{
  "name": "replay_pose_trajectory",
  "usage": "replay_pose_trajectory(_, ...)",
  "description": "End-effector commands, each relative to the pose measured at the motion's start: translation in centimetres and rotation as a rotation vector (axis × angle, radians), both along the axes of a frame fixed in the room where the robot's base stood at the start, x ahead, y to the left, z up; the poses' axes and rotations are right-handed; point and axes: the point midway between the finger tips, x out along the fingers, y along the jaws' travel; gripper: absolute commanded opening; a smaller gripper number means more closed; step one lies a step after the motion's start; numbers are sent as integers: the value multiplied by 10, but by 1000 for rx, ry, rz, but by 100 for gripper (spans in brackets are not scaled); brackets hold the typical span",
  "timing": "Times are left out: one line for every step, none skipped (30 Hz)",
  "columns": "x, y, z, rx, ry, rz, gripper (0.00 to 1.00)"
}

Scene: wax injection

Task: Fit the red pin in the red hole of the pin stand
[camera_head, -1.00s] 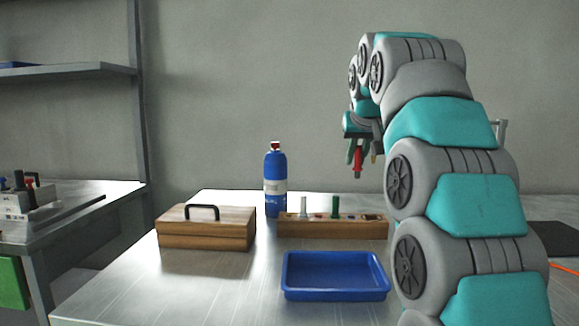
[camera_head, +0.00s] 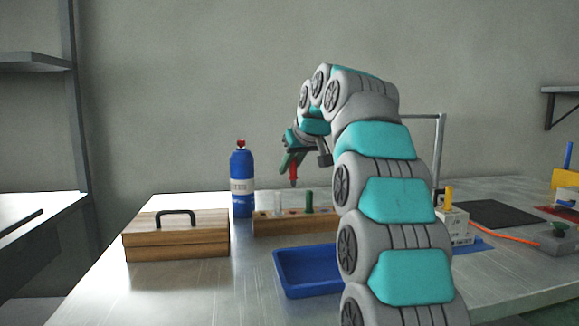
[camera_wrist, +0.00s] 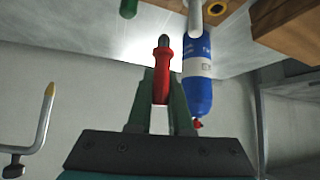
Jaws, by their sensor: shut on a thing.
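My gripper (camera_head: 292,163) is shut on the red pin (camera_head: 293,176), which points downward above the wooden pin stand (camera_head: 275,228). A clear gap separates the pin's tip from the stand. In the wrist view the red pin (camera_wrist: 161,78) sits between the green fingers (camera_wrist: 162,95), its dark tip away from the palm. The stand holds a white pin (camera_head: 277,203) and a green pin (camera_head: 309,202). The red hole cannot be made out clearly.
A blue bottle (camera_head: 242,185) stands behind the stand's left end. A wooden box with a black handle (camera_head: 176,240) is to the left. A blue tray (camera_head: 300,278) lies in front, partly hidden by my arm. Room above the stand is free.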

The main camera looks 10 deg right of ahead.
Motion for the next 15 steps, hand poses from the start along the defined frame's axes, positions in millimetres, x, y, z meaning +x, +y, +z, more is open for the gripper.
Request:
replay_pose_trajectory(0, 0, -4, 0, 0, 0, 0)
replay_pose_trajectory(0, 0, -5, 0, 0, 0, 0)
replay_pose_trajectory(0, 0, -8, 0, 0, 0, 0)
replay_pose_trajectory(0, 0, -10, 0, -1, 0, 0)
replay_pose_trajectory(0, 0, -12, 0, -1, 0, 0)
replay_pose_trajectory(0, 0, -15, 0, -2, -1, 0)
replay_pose_trajectory(0, 0, -17, 0, -2, -1, 0)
replay_pose_trajectory(0, 0, -20, 0, -3, -1, 0)
replay_pose_trajectory(0, 0, -23, 0, -3, -1, 0)
replay_pose_trajectory(0, 0, -26, 0, -3, -1, 0)
replay_pose_trajectory(-1, 0, -28, 0, -3, -1, 0)
replay_pose_trajectory(-1, 0, -32, 0, -3, -1, 0)
replay_pose_trajectory(-1, 0, -35, 0, -2, -1, 0)
replay_pose_trajectory(-1, 0, -38, 0, -1, -1, 0)
replay_pose_trajectory(-1, 0, -42, 1, 0, -1, 0)
